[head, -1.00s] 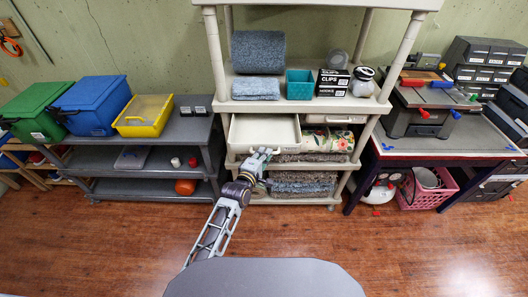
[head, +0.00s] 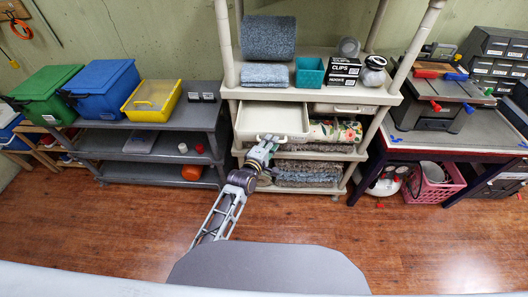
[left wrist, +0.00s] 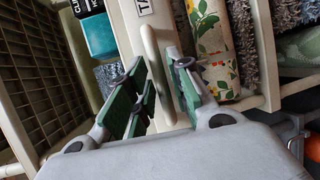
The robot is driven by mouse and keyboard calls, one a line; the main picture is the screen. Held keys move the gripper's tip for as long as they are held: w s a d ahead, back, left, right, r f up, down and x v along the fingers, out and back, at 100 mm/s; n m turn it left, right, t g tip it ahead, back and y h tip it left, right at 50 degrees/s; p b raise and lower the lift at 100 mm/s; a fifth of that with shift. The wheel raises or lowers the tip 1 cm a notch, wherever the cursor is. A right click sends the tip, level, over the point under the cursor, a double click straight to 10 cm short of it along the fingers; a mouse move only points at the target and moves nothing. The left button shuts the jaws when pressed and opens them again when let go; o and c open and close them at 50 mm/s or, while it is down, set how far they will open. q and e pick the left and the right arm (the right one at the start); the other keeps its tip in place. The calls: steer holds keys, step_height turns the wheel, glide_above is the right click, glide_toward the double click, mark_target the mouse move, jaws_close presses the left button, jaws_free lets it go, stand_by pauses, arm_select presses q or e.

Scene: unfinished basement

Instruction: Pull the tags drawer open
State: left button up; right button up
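The pale left drawer (head: 270,118) of the shelving unit stands pulled out in the head view, and its inside looks empty. In the left wrist view a label (left wrist: 142,8) beginning with "T" shows beside the pale handle (left wrist: 155,65) on a drawer front; the rest of its text is cut off. My left gripper (head: 266,142) is at the front of the pulled-out drawer. In the left wrist view the green-padded fingers (left wrist: 161,75) stand apart, on either side of the handle; contact is unclear. My right gripper is not in view.
The right drawer (head: 340,108) is shut. Below it lie a floral roll (head: 335,131) and folded rugs (head: 305,175). A teal bin (head: 309,72) and a clips box (head: 342,71) stand above. Open wooden floor (head: 400,240) lies in front.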

arm_select(q)
steer(key=v, duration=1.2)
stand_by(0.5)
stand_by(0.6)
